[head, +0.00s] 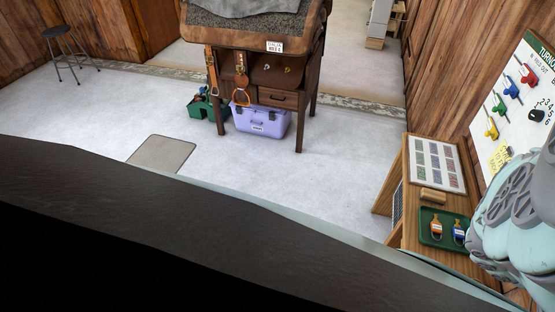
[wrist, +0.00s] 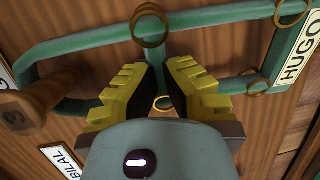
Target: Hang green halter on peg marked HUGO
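The green halter (wrist: 210,18) shows in the wrist view as green straps with brass rings, spread in front of a wood-plank wall. My gripper (wrist: 164,75) has yellow fingers with black pads, closed on a short green strap that runs between them. The white HUGO plate (wrist: 296,50) is at the right edge, close beside the halter's right-hand straps. A wooden peg (wrist: 42,98) is at the left, overlapping the halter's left loop; I cannot tell whether the strap is around it or only behind it. The head view shows neither halter nor gripper.
A BILAL plate (wrist: 60,162) is low left in the wrist view. The head view shows a saddle stand (head: 255,38), a purple box (head: 262,120), a side table with a green tray (head: 428,238), and a marked whiteboard (head: 510,135). The middle floor is mostly clear.

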